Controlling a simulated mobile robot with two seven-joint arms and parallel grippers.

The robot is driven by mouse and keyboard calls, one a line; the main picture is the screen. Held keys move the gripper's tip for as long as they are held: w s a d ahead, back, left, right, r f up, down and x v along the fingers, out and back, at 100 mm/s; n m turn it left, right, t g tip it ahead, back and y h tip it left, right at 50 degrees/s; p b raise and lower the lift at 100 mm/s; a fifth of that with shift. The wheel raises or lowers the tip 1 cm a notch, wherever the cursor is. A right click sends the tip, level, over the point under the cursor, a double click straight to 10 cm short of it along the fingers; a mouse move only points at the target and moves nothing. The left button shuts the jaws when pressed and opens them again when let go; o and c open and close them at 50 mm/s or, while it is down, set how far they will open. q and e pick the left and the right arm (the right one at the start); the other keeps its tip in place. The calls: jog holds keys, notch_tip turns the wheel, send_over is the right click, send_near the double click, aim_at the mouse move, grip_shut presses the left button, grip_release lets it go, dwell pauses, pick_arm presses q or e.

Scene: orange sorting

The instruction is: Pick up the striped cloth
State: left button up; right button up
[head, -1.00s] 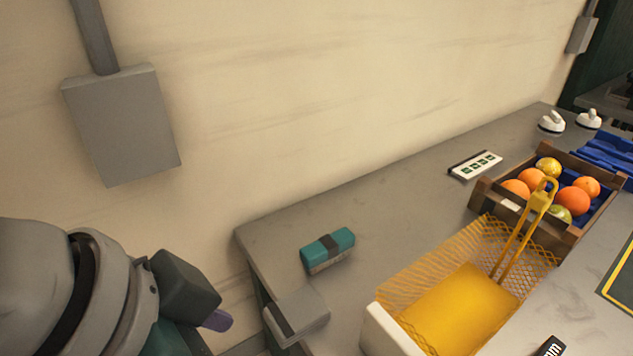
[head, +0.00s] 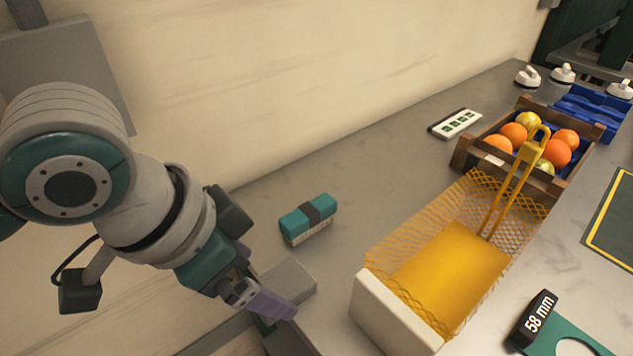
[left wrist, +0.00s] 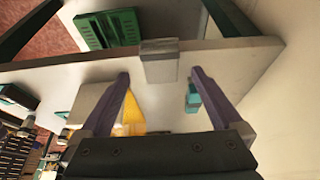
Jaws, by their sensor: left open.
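A grey folded cloth (head: 288,277) lies over the near left edge of the grey table; a stripe on it is hard to make out now. In the left wrist view the cloth (left wrist: 159,65) hangs over the table edge, centred between my fingers. My left gripper (head: 268,302) is open, with purple fingers, just beside the cloth at the table's edge in the head view. In the left wrist view my left gripper (left wrist: 160,75) has its two fingers apart, one on each side of the cloth, with nothing held. Contact cannot be told. My right gripper is not in view.
A teal block with a dark band (head: 308,219) lies behind the cloth. A yellow mesh-sided basket (head: 365,310) stands to the right. A wooden crate (head: 466,153) of oranges and a white-labelled strip (head: 457,123) are farther back. The wall runs along the table's back.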

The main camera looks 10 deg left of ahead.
aim_at(279, 284)
pick_arm(q)
jog(key=x, duration=0.4)
jog(key=shift+w+f+b, duration=0.15)
jog(key=shift+w+b, duration=0.15)
jog(key=shift+b, duration=0.1)
jog(key=c, duration=1.4)
